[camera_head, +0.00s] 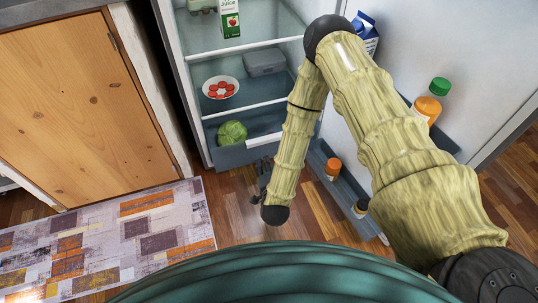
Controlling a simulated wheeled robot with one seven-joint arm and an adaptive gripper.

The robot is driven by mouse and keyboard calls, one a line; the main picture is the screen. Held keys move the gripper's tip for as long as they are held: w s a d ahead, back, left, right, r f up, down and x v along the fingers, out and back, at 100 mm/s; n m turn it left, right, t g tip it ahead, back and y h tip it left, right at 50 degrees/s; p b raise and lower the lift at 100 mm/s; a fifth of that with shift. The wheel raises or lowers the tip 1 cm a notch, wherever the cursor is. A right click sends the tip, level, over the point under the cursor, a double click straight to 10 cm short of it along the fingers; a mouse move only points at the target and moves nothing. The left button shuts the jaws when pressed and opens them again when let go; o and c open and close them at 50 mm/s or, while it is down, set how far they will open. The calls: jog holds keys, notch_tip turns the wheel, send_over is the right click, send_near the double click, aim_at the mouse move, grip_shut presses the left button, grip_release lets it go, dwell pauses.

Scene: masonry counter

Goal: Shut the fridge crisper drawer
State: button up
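The crisper drawer (228,157) is at the bottom of the open fridge. A green cabbage (232,132) shows in it behind the grey-blue front. The drawer appears to stand out somewhat from the fridge, but how far is hard to tell from above. My gripper (260,186) is small and dark at the end of my arm, just right of and below the drawer front. My forearm hides part of it and the drawer's right end. I cannot tell whether it touches the drawer or whether its fingers are open.
The fridge door stands open on the right, its racks holding a large orange bottle (429,101), a small orange-capped bottle (333,168) and a blue carton (366,32). Shelves above hold a bowl (220,88), a grey container (265,62) and a juice carton (229,18). A rug (110,240) lies left.

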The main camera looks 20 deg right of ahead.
aim_at(269, 141)
jog(key=w+d+f+m+t+h+b, duration=0.25)
jog(key=w+f+m+h+b, duration=0.3)
jog(key=b, duration=0.65)
jog(key=shift+m+t+y, duration=0.25)
jog(key=shift+m+y, duration=0.3)
jog(key=shift+y, duration=0.1)
jog(key=shift+a+f+b+x, duration=0.1)
jog(key=shift+f+b+x, duration=0.4)
jog(key=shift+x, duration=1.2)
jog(key=shift+a+f+b+x, duration=0.1)
jog(key=shift+b+x, duration=0.8)
jog(key=shift+x, duration=0.8)
jog(key=shift+f+b+x, duration=0.25)
jog(key=shift+b+x, duration=0.45)
jog(key=shift+x, duration=1)
jog(key=shift+w, duration=0.1)
